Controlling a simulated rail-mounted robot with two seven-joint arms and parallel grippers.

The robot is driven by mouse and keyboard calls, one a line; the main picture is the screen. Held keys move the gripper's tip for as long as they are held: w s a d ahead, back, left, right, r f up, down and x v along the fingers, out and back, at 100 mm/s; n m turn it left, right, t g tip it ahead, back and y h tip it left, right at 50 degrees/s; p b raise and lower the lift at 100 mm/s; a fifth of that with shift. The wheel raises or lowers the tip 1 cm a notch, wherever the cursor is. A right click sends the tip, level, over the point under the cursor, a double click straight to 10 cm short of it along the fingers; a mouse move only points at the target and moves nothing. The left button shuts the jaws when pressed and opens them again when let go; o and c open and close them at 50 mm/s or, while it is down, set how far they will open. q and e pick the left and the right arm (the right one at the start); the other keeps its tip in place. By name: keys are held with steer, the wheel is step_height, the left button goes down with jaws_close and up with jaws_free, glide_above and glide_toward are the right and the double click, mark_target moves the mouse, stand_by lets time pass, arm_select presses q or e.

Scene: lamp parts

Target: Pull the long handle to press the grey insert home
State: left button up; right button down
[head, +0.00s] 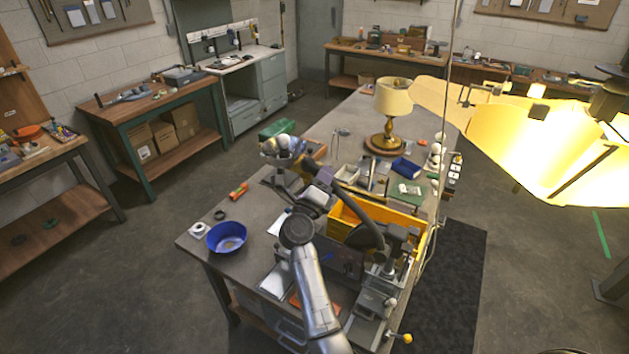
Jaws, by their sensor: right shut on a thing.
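My right arm rises from the bottom middle of the head view, and its gripper (312,175) is over the bench, shut at the upper end of a thick dark curved bar. This bar looks like the long handle (366,220). It slopes down to the right to a dark bench press (373,300) at the bench's right front. The fingers are small and partly hidden by my wrist. I cannot make out the grey insert; the press and my arm may hide it. My left gripper is not in view.
A yellow bin (348,216) stands behind the press, close to the handle. A blue bowl (227,237) sits on the bench (252,268) to the left. A lit lamp with a cream shade (393,100) stands farther back. A large glowing shade (540,140) hangs at right.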

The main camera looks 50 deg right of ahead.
steer(key=shift+s+d+r+m, duration=0.1)
steer(key=shift+s+r+m, duration=0.3)
steer(key=shift+r, duration=0.4)
steer(key=shift+s+g, duration=0.1)
steer(key=shift+g, duration=0.3)
steer(key=c, duration=1)
jaws_free()
steer(key=shift+s, duration=0.1)
steer(key=shift+c, duration=0.2)
steer(key=shift+o, duration=1.1)
steer(key=shift+f, duration=0.2)
